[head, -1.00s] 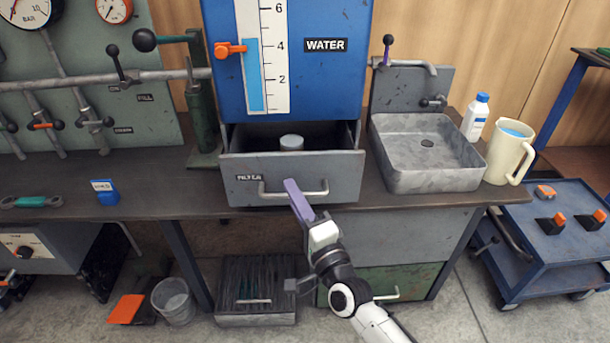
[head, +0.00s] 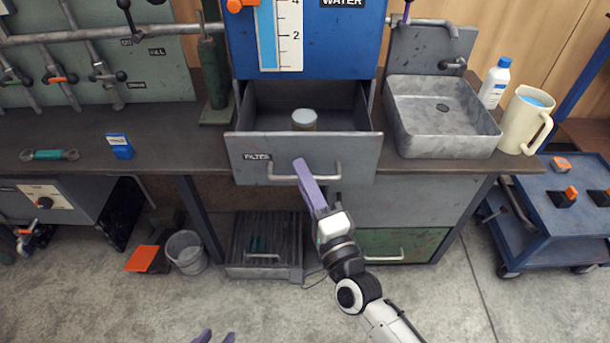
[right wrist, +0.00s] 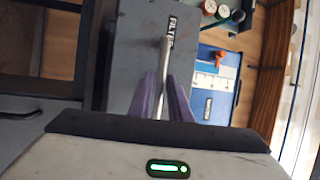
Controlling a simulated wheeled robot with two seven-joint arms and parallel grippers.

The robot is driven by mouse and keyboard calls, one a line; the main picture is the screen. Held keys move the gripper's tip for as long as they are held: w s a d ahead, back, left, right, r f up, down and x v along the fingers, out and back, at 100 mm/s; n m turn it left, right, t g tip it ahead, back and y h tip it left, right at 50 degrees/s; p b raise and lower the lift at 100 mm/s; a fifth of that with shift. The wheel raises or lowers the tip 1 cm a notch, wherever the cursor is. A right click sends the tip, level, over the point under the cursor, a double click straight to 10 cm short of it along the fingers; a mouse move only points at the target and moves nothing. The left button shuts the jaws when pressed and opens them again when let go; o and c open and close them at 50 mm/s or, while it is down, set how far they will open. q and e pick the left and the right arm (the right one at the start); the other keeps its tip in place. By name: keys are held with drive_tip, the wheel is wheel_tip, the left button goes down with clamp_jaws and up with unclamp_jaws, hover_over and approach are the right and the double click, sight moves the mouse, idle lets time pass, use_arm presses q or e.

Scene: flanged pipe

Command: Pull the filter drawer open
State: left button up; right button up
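The grey filter drawer (head: 250,160), labelled FILTER, is pulled well out below the blue water panel. Its inside shows, with a small round light-topped container (head: 305,119) standing in it. The drawer's bar handle (head: 283,178) runs across the front. My right gripper (head: 301,168) is at the handle; in the right wrist view its purple fingers (right wrist: 164,90) lie on both sides of the bar (right wrist: 162,75), shut on it. Only the purple fingertips of my left gripper (head: 216,337) show at the bottom edge of the head view, apart and with nothing between them.
A grey sink (head: 440,135), a white bottle (head: 494,84) and a cream jug (head: 525,120) stand right of the drawer. A bucket (head: 186,252) stands on the floor below.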

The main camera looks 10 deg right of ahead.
drive_tip(key=shift+s+f, duration=0.1)
drive_tip(key=shift+s, duration=0.15)
drive_tip(key=v, duration=0.9)
drive_tip(key=shift+s+d, duration=0.15)
drive_tip(key=shift+s, duration=0.2)
